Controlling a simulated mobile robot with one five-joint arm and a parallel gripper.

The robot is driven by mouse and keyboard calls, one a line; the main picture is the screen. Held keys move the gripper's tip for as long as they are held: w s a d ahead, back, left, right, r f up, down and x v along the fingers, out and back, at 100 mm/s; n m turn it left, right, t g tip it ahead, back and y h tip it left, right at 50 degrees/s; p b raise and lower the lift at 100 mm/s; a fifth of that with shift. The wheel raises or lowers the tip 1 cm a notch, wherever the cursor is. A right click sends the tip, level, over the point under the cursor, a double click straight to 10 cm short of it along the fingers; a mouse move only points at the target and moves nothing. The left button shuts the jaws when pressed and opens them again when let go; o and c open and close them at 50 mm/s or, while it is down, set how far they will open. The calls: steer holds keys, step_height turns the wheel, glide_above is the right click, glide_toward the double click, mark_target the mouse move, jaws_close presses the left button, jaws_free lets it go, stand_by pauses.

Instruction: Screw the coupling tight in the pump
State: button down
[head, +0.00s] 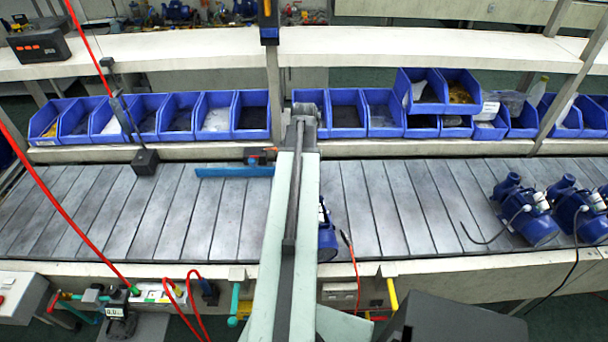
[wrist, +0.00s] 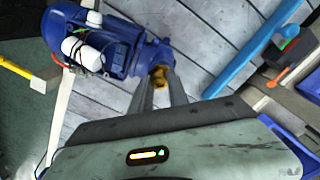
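The blue pump (wrist: 105,42) lies on the slatted conveyor in the wrist view, with white cylinders and thin wires on its side. In the head view only a strip of the pump (head: 327,238) shows past my arm. My gripper (wrist: 160,84) reaches the pump's end; its two grey fingers close around the brass coupling (wrist: 160,74). The coupling sits at the pump's opening, against the blue housing. How deep it is seated cannot be told. My gripper is hidden behind my arm in the head view.
Other blue pumps (head: 530,222) stand on the conveyor at the right. A blue bar (head: 233,172) lies across the conveyor's far side. Blue bins (head: 215,115) line the back. A red hose (head: 62,205) hangs at the left. The conveyor's left part is clear.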

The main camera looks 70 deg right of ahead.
steer(key=m, duration=0.3)
steer(key=shift+m, duration=0.3)
steer(key=m, duration=0.3)
steer(key=shift+m, duration=1.9)
steer(key=m, duration=0.3)
steer(key=c, duration=1.3)
jaws_free()
steer(key=shift+c, duration=0.2)
